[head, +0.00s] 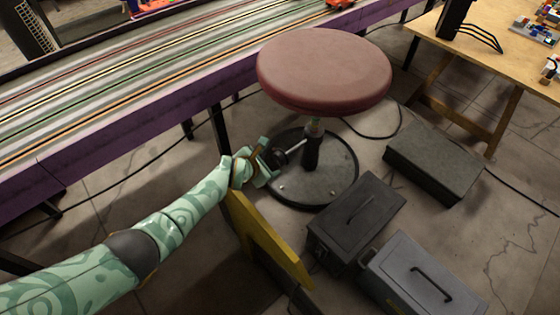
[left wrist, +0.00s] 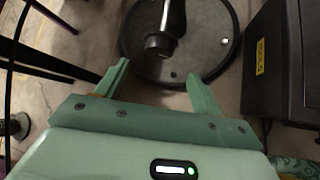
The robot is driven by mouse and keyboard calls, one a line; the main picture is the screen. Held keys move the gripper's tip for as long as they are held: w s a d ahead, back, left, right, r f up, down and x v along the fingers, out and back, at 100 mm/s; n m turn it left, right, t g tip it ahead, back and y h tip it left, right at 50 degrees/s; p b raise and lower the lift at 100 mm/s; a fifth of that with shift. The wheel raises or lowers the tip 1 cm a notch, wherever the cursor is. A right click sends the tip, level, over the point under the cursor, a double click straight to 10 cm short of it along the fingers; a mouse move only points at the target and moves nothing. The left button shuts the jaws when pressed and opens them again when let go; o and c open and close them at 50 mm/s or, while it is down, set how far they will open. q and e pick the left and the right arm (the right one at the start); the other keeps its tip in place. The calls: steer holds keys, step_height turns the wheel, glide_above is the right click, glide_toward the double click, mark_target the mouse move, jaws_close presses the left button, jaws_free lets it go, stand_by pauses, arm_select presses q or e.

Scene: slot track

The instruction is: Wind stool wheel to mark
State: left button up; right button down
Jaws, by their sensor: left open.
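The stool has a round dull-red seat (head: 324,70), a short black column (head: 312,150) and a round dark base (head: 325,185). A light shaft (head: 294,147) runs from the column toward my left gripper (head: 266,160). In the left wrist view a dark round knob (left wrist: 159,43), apparently the stool wheel, sits at the shaft's near end. My left gripper (left wrist: 158,75) is open, with the knob just beyond its fingertips and roughly centred between them. I see no gap closed on it. I cannot make out a mark. My right gripper is not in view.
Dark metal boxes (head: 355,220) stand right of the base, with a grey box (head: 435,160) behind. A yellow board (head: 265,240) stands below my left gripper. The purple-edged slot track (head: 110,128) is at left, a wooden table (head: 500,60) at right. Cables cross the floor.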

mark_target(278, 161)
arm_select(q)
steer(key=b+x, duration=0.4)
steer(key=x, duration=0.1)
steer(key=b+x, duration=0.3)
steer(key=x, duration=0.2)
steer(key=shift+s+a+f+b, duration=0.1)
steer(key=shift+f+b, duration=0.2)
steer(key=shift+b, duration=0.05)
steer(key=shift+w, duration=0.35)
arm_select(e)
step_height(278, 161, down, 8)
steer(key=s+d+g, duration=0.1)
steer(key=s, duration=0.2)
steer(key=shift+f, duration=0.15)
arm_select(q)
steer(key=shift+r, duration=0.1)
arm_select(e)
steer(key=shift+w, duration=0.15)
arm_select(q)
steer(key=c, duration=0.9)
steer(key=shift+c, duration=0.4)
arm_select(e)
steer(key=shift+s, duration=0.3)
